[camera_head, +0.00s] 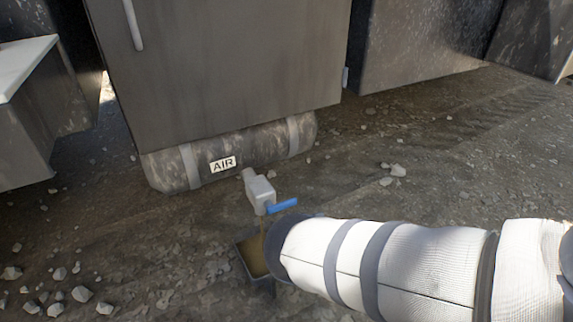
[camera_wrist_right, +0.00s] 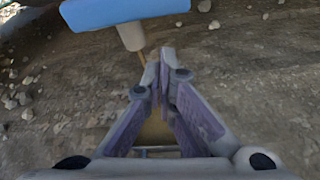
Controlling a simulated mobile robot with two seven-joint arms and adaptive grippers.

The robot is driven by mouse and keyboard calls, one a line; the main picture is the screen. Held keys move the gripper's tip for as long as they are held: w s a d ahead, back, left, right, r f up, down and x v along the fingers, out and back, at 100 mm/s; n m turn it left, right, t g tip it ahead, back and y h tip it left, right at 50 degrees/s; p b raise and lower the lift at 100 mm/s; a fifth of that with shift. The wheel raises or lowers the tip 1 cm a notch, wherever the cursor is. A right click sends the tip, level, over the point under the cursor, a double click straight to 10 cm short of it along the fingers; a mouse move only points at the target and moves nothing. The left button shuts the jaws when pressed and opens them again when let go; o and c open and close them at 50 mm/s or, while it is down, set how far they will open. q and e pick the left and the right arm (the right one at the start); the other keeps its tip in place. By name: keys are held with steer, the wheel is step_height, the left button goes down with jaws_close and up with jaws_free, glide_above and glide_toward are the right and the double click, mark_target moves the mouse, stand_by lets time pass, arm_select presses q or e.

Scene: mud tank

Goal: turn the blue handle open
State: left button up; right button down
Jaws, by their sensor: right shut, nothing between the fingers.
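The blue handle (camera_head: 282,205) sticks out to the right from a pale valve (camera_head: 259,189) low on the tank (camera_head: 255,150) marked AIR. In the right wrist view the blue handle (camera_wrist_right: 120,12) crosses the top left, above the pale spout (camera_wrist_right: 131,36). My right gripper (camera_wrist_right: 160,58) is shut and empty, with its tips just below the handle in that picture; I cannot tell whether they touch it. In the head view my sleeved right arm hides this gripper. A thin brownish stream (camera_head: 263,227) shows under the spout. My left gripper is out of view.
A small tray (camera_head: 241,256) with brown contents stands on the ground under the valve, partly hidden by my right arm. A grey cabinet (camera_head: 220,65) stands above the tank. Loose stones lie at the lower left. Gravel ground to the right is mostly open.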

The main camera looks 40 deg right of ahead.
arm_select(q)
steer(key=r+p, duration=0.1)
steer(key=p, duration=0.1)
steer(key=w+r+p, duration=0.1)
steer(key=p, duration=0.1)
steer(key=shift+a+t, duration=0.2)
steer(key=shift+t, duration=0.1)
arm_select(e)
steer(key=f+v, duration=0.1)
steer(key=v, duration=0.8)
steer(key=shift+s+a, duration=0.45)
